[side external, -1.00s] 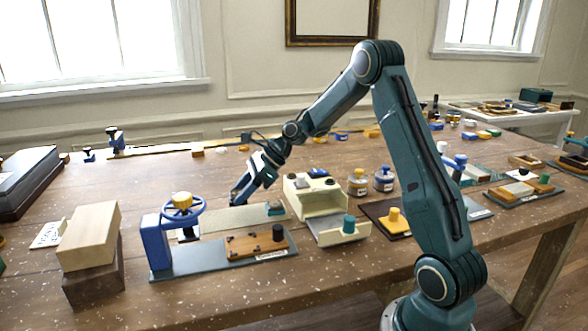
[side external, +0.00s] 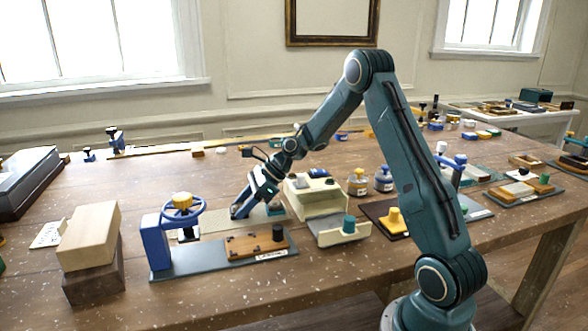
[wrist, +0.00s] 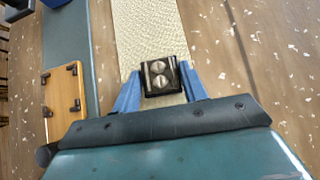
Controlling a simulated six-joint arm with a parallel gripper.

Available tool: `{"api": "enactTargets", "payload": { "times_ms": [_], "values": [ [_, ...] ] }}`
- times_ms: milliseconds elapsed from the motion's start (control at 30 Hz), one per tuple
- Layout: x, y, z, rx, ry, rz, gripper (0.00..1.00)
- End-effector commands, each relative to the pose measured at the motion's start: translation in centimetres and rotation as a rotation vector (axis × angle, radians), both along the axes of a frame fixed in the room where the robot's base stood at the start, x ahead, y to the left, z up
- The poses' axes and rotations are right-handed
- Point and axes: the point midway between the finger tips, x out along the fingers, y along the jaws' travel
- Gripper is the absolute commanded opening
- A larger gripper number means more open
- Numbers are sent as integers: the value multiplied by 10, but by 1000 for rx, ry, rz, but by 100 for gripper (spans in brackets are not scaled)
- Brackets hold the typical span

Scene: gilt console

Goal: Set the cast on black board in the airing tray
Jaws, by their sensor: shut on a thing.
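My gripper (wrist: 160,88) is shut on a small black board with a silvery cast (wrist: 159,76) bearing two round forms. The board sits between the blue fingers in the wrist view. In the side view my gripper (side external: 240,212) points down, low over a long cream strip with a woven surface (side external: 212,224), which looks like the airing tray. That strip also shows in the wrist view (wrist: 147,30), running behind and under the held board. I cannot tell whether the board touches it. The held board is hidden or too small to make out in the side view.
In front lies a slate base (side external: 205,262) with a wooden plate (side external: 256,245) and a blue handwheel stand (side external: 158,240). A cream open box (side external: 318,196) stands just right of my gripper. Stacked blocks (side external: 90,235) stand left. Jars (side external: 358,183) stand behind right.

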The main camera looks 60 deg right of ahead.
Motion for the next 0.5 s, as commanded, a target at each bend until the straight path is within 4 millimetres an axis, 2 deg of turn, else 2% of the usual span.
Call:
{"api": "enactTargets", "payload": {
  "times_ms": [67, 100, 200, 500],
  "values": [
    [0, 0, -2, 1, 1, 0, 20],
    [0, 0, -2, 1, 0, -1, 47],
    [0, 0, -2, 0, 0, 0, 65],
    [0, 0, -1, 1, 0, -1, 65]
  ]
}}
